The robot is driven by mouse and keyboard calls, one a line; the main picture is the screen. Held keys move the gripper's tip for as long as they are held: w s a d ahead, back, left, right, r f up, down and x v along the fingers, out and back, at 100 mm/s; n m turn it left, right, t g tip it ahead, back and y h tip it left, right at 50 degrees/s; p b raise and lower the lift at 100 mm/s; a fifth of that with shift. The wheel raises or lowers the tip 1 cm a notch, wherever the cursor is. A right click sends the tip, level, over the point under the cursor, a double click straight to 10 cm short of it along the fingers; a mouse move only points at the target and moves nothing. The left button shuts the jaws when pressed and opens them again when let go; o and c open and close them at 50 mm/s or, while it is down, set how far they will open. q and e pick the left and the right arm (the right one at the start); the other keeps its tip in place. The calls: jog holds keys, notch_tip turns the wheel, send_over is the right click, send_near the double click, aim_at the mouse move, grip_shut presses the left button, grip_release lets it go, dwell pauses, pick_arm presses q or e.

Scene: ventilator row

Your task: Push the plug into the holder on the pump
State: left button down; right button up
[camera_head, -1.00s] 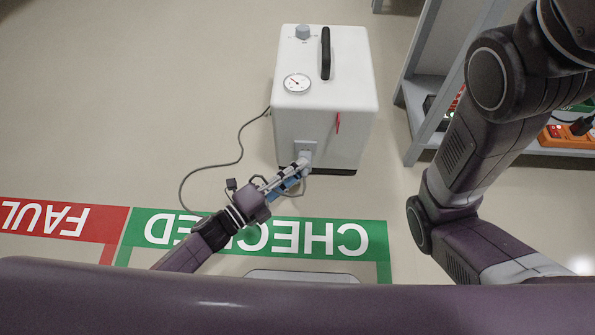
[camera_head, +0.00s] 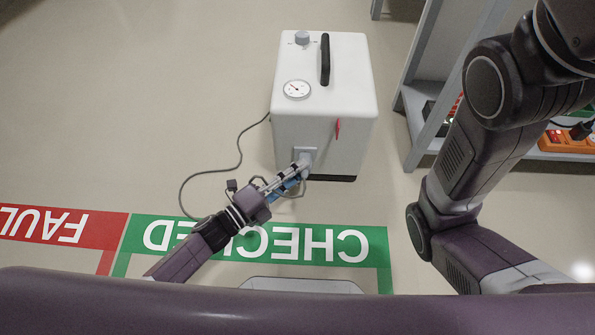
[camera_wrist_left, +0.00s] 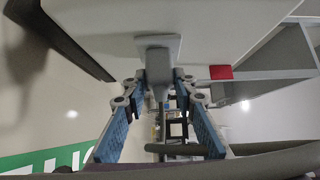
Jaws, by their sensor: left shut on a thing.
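The pump (camera_head: 345,110) is a white box with a gauge, a knob and a black handle on top. The holder (camera_head: 313,150) is a pale grey plate on its front face; it also shows in the left wrist view (camera_wrist_left: 174,42). My left gripper (camera_head: 301,170) is low in front of that face, shut on the grey plug (camera_wrist_left: 157,72). The plug sits between the blue fingers, its far end at the holder plate. How deep it sits cannot be told.
A grey cable (camera_head: 240,152) runs from the pump's left side along the floor to near my left gripper. A red tab (camera_head: 338,128) is on the pump's side. A grey shelf (camera_head: 425,105) stands at right. Green CHECKED (camera_head: 345,245) and red FAULT floor markings lie in front.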

pick_arm(q)
jog(key=shift+w, duration=0.15)
jog(key=c, duration=1.5)
grip_release()
jog(key=v, duration=1.2)
